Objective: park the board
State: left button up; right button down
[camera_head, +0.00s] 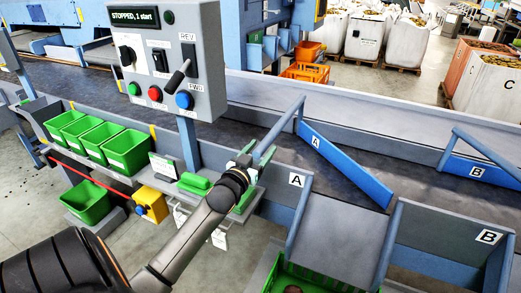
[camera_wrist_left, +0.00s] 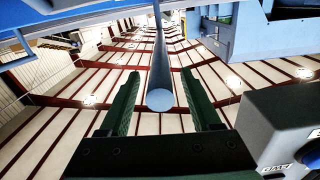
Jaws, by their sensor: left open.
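Blue board A (camera_head: 345,165) stands slanted across the dark belt. Its grey-blue lever (camera_head: 282,124) slopes from a raised corner down towards my left gripper (camera_head: 247,172). In the left wrist view my left gripper (camera_wrist_left: 162,105) is open, with one green finger on each side of the lever (camera_wrist_left: 161,75). The lever's round end faces the camera, with gaps to both fingers; its depth between them is hard to tell. A second blue board B (camera_head: 475,170) lies farther right, cut off by the picture edge. My right gripper is not in view.
A control box (camera_head: 168,60) reading "STOPPED, 1 start" stands left of the lever; its corner also shows in the left wrist view (camera_wrist_left: 285,125). Green bins (camera_head: 115,147) line the left ledge. Chutes marked A (camera_head: 340,225) and B lie in front of the belt.

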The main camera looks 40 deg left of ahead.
pick_arm(q)
grip_shut()
dwell(0.5)
dwell(0.9)
